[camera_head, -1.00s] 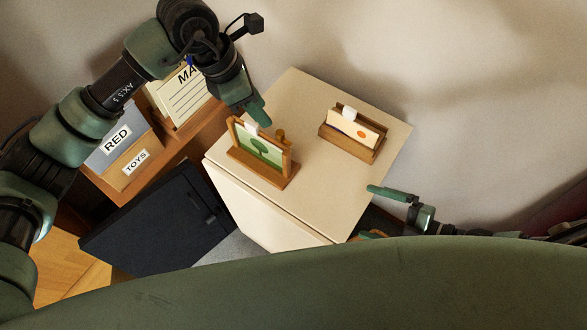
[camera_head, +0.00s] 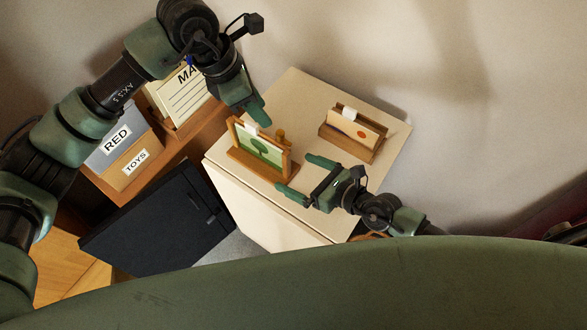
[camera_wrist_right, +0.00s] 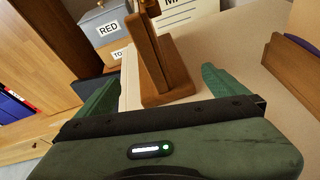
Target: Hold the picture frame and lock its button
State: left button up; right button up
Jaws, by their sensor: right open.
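The picture frame (camera_head: 262,150) stands upright in a wooden base on the cream cabinet top. It has a green tree picture, a white tab on its top edge and a wooden knob, likely the button (camera_head: 281,135), near its right upper corner. My left gripper (camera_head: 258,110) is at the frame's top edge behind the tab; its fingers overlap in view, so its opening and contact are unclear. My right gripper (camera_head: 297,174) is open and empty, just right of the frame. In the right wrist view, the frame's wooden end (camera_wrist_right: 147,48) stands ahead between the spread fingers.
A wooden holder (camera_head: 348,144) with an orange-dotted card stands on the cabinet top (camera_head: 300,95) at the right back. Boxes labelled RED (camera_head: 117,140) and TOYS (camera_head: 135,161) sit on a shelf at left. A dark panel (camera_head: 160,220) is below them.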

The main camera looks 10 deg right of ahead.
jog(key=shift+w+a+f+n+g, duration=0.15)
jog(key=shift+w+a+f+n, duration=0.15)
jog(key=shift+w+a+n, duration=0.25)
jog(key=shift+w+a+f+n+g, duration=0.15)
jog(key=shift+w+a+f+n, duration=0.1)
jog(key=shift+w+a+n, duration=0.25)
jog(key=x, duration=0.7)
jog(key=shift+f, duration=0.1)
pick_arm(q)
jog(key=shift+o, duration=0.4)
pick_arm(e)
jog(key=c, duration=1.9)
jog(key=shift+d, duration=0.1)
pick_arm(q)
jog(key=m+y, duration=0.4)
jog(key=m, duration=0.6)
send_over(280, 133)
jog(key=shift+m+g, duration=0.3)
jog(key=shift+f, duration=4.5)
